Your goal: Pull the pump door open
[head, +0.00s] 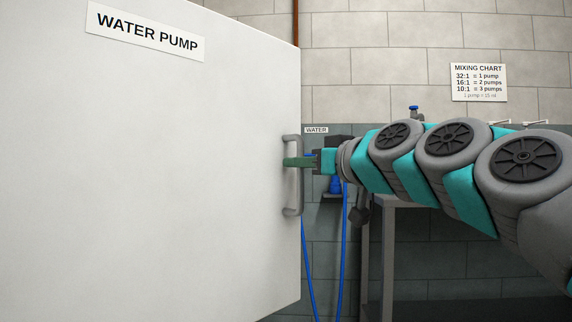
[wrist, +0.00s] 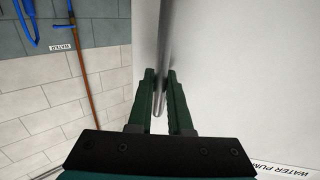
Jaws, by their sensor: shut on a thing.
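The pump door (head: 150,170) is a large white panel with a "WATER PUMP" label (head: 145,31), filling the left of the head view. It stands at an angle, with the wall and blue hoses visible past its right edge. A grey upright bar handle (head: 292,200) is near that edge. My gripper (head: 290,162), with green fingers, is shut on the handle at about its middle. In the wrist view, the handle (wrist: 160,95) runs between the two green fingers (wrist: 160,100), beside the white door face (wrist: 250,80). The door's hinge side is out of view.
A blue hose (head: 345,240) hangs behind the door edge, below a small "WATER" sign (head: 316,130). A grey table frame (head: 388,260) stands behind my arm at the right. A mixing chart (head: 478,82) is on the block wall. A copper pipe (wrist: 88,70) runs along the wall.

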